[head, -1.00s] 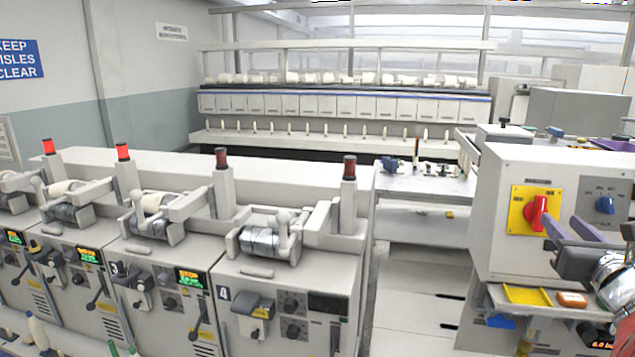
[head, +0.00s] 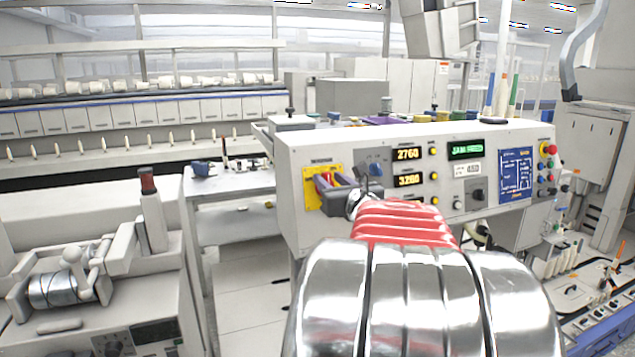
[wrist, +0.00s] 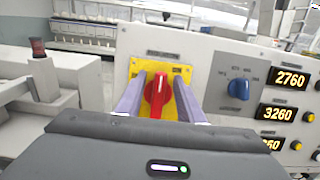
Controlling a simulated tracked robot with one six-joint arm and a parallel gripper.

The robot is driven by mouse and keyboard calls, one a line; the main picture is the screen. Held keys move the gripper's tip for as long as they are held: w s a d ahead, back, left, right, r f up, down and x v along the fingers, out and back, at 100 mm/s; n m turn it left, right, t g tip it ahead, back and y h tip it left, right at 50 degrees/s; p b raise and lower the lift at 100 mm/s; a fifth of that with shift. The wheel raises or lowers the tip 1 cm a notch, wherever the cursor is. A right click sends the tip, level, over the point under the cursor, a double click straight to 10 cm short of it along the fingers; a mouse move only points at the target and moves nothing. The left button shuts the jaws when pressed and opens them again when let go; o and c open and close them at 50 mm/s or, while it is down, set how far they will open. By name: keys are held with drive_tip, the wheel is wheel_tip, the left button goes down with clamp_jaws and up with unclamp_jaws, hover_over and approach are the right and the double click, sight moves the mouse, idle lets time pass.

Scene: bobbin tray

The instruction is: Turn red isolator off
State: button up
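The red isolator (wrist: 158,94) is a rotary handle on a yellow plate (wrist: 178,73) at the left end of a grey control panel. In the wrist view the handle stands close to upright, its top tilted slightly right. My gripper (wrist: 157,84) has its two purple fingers on either side of the handle, with gaps visible between fingers and handle. In the head view my gripper (head: 331,181) reaches the yellow plate (head: 310,196) and mostly hides the handle. Whether the fingertips touch the plate cannot be told.
A blue rotary switch (wrist: 238,88) sits just right of the isolator. Lit displays (head: 407,154) and buttons (head: 548,150) lie further right. A machine with a dark red lamp (head: 147,182) stands at the left, with open floor between it and the panel.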

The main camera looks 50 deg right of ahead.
clamp_jaws()
idle(0.3)
drive_tip(key=shift+n, duration=0.4)
drive_tip(key=n, duration=0.1)
drive_tip(key=n+y, duration=0.1)
drive_tip(key=n, duration=0.3)
drive_tip(key=shift+w+a+f+t+y, duration=0.1)
drive_tip(key=shift+w+a+t+y, duration=0.1)
drive_tip(key=shift+a+t+y, duration=0.15)
drive_tip(key=n+y, duration=0.1)
drive_tip(key=n, duration=0.2)
drive_tip(key=a+f+n, duration=0.1)
drive_tip(key=n, duration=0.2)
drive_tip(key=n+y, duration=0.1)
drive_tip(key=n, duration=0.3)
drive_tip(key=shift+w+a+f+y, duration=0.15)
drive_tip(key=shift+w+a+y, duration=0.05)
drive_tip(key=shift+y, duration=0.15)
drive_tip(key=n, duration=0.2)
drive_tip(key=n+g, duration=0.1)
drive_tip(key=n, duration=0.1)
drive_tip(key=shift+a+f+g+y, duration=0.15)
drive_tip(key=shift+f+g+y, duration=0.15)
drive_tip(key=shift+f, duration=0.1)
drive_tip(key=shift+f+n, duration=0.1)
drive_tip(key=shift+n, duration=0.3)
